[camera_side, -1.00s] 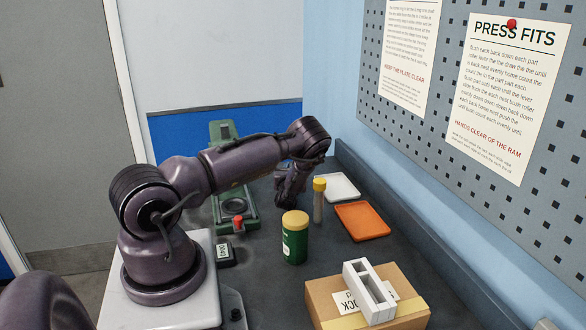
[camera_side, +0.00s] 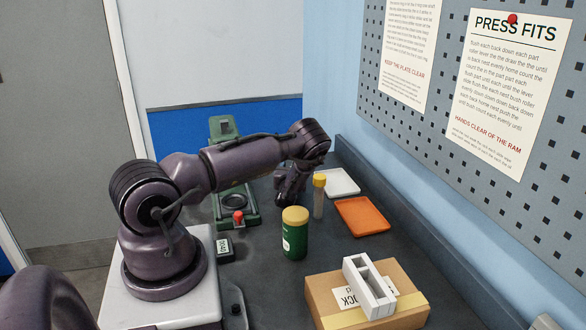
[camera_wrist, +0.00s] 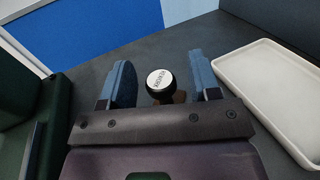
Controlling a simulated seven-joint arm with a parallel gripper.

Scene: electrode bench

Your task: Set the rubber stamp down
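In the wrist view, a round black knob with a white lettered top, which looks like the rubber stamp (camera_wrist: 159,80), shows between the two blue-grey fingers of my gripper (camera_wrist: 159,84). A gap shows on each side of the knob, so my gripper is open around it. A small brown part shows just below the knob. The stamp's foot is hidden, so I cannot tell from this view what it rests on. In the side view my gripper (camera_side: 290,196) points down low over the far part of the bench, and I cannot make out the stamp there.
A white tray (camera_side: 342,183) lies right of my gripper, with an orange tray (camera_side: 362,217) nearer. A yellow-capped tube (camera_side: 318,196) and a green jar (camera_side: 294,238) stand close by. A green press (camera_side: 250,217) is left. A cardboard box (camera_side: 325,290) sits in front.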

